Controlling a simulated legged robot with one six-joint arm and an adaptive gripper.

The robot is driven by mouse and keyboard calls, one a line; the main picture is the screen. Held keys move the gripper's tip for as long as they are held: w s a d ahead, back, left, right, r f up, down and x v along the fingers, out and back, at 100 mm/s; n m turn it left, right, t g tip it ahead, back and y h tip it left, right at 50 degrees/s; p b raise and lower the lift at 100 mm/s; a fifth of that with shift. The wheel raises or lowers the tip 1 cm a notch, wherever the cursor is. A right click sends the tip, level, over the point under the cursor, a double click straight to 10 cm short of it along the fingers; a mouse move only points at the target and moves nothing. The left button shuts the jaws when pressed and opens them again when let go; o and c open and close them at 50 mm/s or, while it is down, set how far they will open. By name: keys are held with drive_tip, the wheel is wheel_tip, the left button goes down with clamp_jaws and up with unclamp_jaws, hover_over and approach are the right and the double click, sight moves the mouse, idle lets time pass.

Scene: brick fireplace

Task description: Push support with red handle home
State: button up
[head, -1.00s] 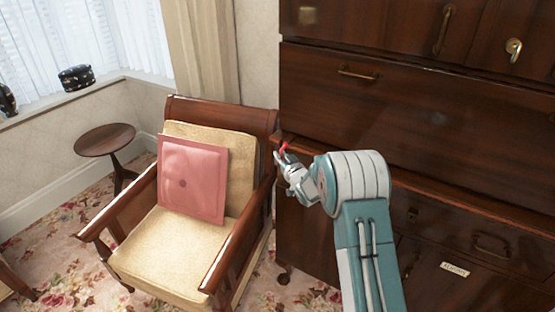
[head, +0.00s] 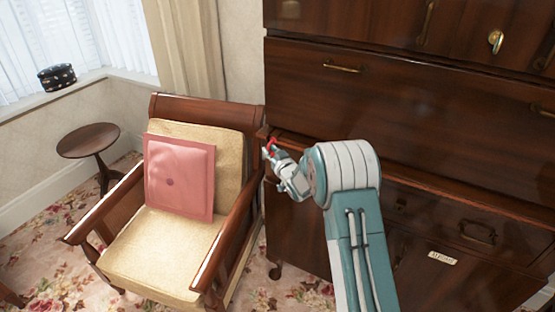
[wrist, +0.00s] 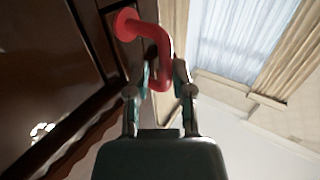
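The red handle (wrist: 158,42) is a bent red bar with a round flange. In the wrist view its flange sits against dark wood at the top, and its free end lies between my fingers. In the head view it is a small red spot (head: 271,145) at the front left edge of the dark wooden cabinet (head: 400,110). My gripper (wrist: 163,78) has its two fingers drawn in on either side of the bar and appears shut on it. The support behind the handle is hard to tell from the cabinet wood, so how far it sticks out is unclear.
A wooden armchair (head: 120,255) with a pink cushion (head: 180,178) stands close left of the cabinet and my gripper. A small round table (head: 88,140) is at far left. Brass pulls (head: 342,68) stick out from the cabinet front. Flowered carpet shows below.

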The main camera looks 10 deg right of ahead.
drive_tip(key=v, duration=1.1)
drive_tip(key=shift+w+r, duration=0.1)
drive_tip(key=s+d+r+m+g+h, duration=0.25)
drive_tip(key=s+r+g+h, duration=0.3)
drive_tip(key=s+r, duration=0.8)
drive_tip(key=s+a+r+m+g, duration=0.1)
drive_tip(key=s+g, duration=0.5)
drive_tip(key=s, duration=2)
drive_tip(key=shift+a+r, duration=0.2)
drive_tip(key=shift+a, duration=0.3)
drive_tip(key=shift+w+d, duration=0.1)
